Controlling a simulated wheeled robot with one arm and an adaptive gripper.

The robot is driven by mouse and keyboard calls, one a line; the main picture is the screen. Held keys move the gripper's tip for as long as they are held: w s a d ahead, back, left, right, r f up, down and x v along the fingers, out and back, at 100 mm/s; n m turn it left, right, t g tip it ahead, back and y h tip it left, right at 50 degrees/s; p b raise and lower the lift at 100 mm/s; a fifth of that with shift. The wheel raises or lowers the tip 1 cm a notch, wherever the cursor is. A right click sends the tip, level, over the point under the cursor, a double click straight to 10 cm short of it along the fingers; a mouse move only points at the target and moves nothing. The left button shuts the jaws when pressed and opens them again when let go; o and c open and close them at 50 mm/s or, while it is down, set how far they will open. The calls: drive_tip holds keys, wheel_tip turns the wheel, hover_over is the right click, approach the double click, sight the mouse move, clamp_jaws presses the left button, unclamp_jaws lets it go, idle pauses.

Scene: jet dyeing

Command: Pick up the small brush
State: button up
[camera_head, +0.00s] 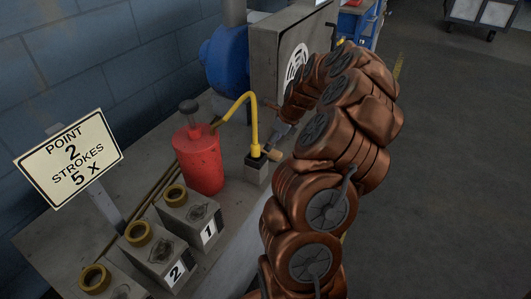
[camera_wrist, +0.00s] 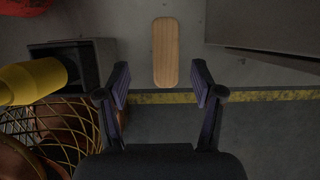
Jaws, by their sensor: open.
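A small wooden piece with rounded ends, which looks like the back of the small brush (camera_wrist: 165,52), lies on the grey surface in the wrist view. No bristles show. My gripper (camera_wrist: 161,84) is open and empty. Its two dark purple fingers stand apart, and the wooden piece is centred between their lines, just beyond the tips in the picture. I cannot tell the height gap.
A yellow bent pipe (camera_head: 252,118) rises from a grey block, close left of my gripper. A red canister (camera_head: 198,158), numbered grey blocks (camera_head: 190,213) and a sign (camera_head: 70,160) stand on the bench. A dark panel (camera_wrist: 268,28) is at the wrist view's upper right.

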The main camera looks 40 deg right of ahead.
sight(270, 154)
drive_tip(key=shift+w+d+f, duration=0.1)
drive_tip(key=shift+w+f, duration=0.05)
drive_tip(key=shift+f, duration=0.55)
drive_tip(key=shift+w+d+f, duration=0.1)
drive_tip(key=shift+f, duration=0.6)
drive_tip(key=shift+b+x, duration=0.55)
drive_tip(key=shift+x, duration=1.4)
drive_tip(key=shift+s+d, duration=0.15)
drive_tip(key=shift+c, duration=0.3)
drive_tip(key=c, duration=1.2)
